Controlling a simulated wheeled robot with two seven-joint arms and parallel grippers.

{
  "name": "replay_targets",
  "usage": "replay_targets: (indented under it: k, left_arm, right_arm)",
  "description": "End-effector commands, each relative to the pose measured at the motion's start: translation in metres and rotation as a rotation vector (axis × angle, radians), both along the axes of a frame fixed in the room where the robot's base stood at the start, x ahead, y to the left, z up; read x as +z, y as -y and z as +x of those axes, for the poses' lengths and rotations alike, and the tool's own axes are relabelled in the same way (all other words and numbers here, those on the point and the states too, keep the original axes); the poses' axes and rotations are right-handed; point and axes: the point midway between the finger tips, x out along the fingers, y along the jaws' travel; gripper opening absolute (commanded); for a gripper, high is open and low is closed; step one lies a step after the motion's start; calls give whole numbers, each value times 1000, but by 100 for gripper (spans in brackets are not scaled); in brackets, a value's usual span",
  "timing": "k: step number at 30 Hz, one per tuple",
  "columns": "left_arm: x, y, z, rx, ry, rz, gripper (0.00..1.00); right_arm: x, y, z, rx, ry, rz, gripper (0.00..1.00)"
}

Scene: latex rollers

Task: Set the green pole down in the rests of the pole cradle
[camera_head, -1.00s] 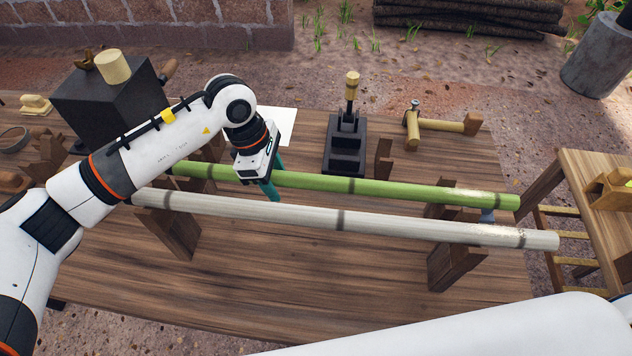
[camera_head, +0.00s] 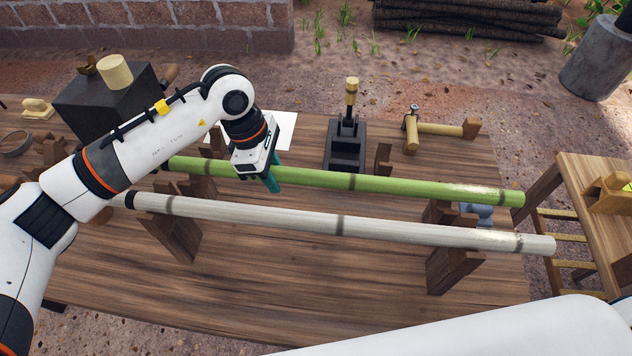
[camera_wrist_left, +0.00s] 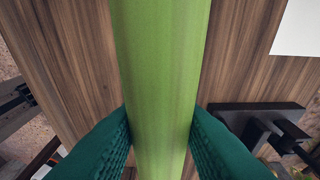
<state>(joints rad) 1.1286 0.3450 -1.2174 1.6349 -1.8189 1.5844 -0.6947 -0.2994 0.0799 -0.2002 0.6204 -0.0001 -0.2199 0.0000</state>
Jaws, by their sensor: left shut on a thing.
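The green pole (camera_head: 400,185) lies nearly level across the bench, behind and parallel to a pale pole. My left gripper (camera_head: 270,181) is shut on it left of its middle. In the left wrist view the teal fingers (camera_wrist_left: 160,125) are on both sides of the green pole (camera_wrist_left: 160,60). The pole cradle shows as a left wooden stand (camera_head: 178,238) and a right wooden stand (camera_head: 450,268). The green pole passes over the rear parts of both; I cannot tell whether it touches them. My right gripper is not in view.
The pale pole (camera_head: 280,220) lies across the front of both stands. A dark stepped block with a handle (camera_head: 346,145) and a mallet (camera_head: 435,127) lie behind the green pole. A blue-grey thing (camera_head: 476,213) shows near the right stand. The bench front is clear.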

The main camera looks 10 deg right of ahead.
Motion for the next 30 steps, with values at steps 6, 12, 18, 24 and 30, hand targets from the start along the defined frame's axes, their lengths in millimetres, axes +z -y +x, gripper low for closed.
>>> replay_targets:
  k: [6, 12, 18, 24, 30]
  left_arm:
    - [15, 0, 0, 0, 1, -3, 7]
    - [27, 0, 0, 1, 2, -3, 7]
    - [33, 0, 0, 0, 0, -2, 7]
    - [33, 0, 0, 0, 0, -2, 7]
    - [30, 0, 0, 0, 2, -2, 7]
  right_arm:
    - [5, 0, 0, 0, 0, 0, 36]
    - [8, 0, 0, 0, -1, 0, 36]
    - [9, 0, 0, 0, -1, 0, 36]
    - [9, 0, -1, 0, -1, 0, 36]
    - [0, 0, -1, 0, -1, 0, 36]
